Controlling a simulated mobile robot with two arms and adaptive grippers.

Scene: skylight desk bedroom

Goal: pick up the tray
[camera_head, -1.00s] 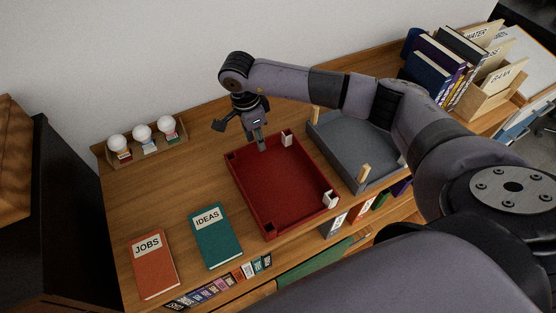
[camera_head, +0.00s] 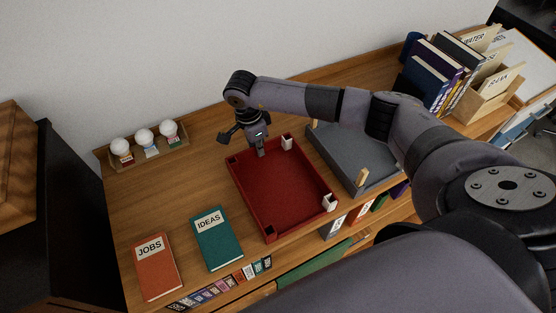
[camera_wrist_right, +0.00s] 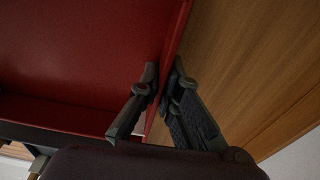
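A red tray (camera_head: 279,194) with low walls and light and dark corner pieces lies on the wooden desk. My right gripper (camera_head: 261,153) reaches down to the tray's far wall. In the right wrist view, my right gripper (camera_wrist_right: 164,72) has one finger inside the red tray (camera_wrist_right: 80,55) and one outside, close against the wall between them. The fingers look shut on that wall, and the tray appears to rest on the desk. My left gripper does not show in either view.
A grey tray (camera_head: 345,157) with wooden posts stands right of the red one. A teal book (camera_head: 217,245) and an orange book (camera_head: 157,272) lie front left. Bulbs on a rack (camera_head: 145,145) stand at the back left. Books (camera_head: 433,80) and wooden file holders (camera_head: 490,98) fill the right end.

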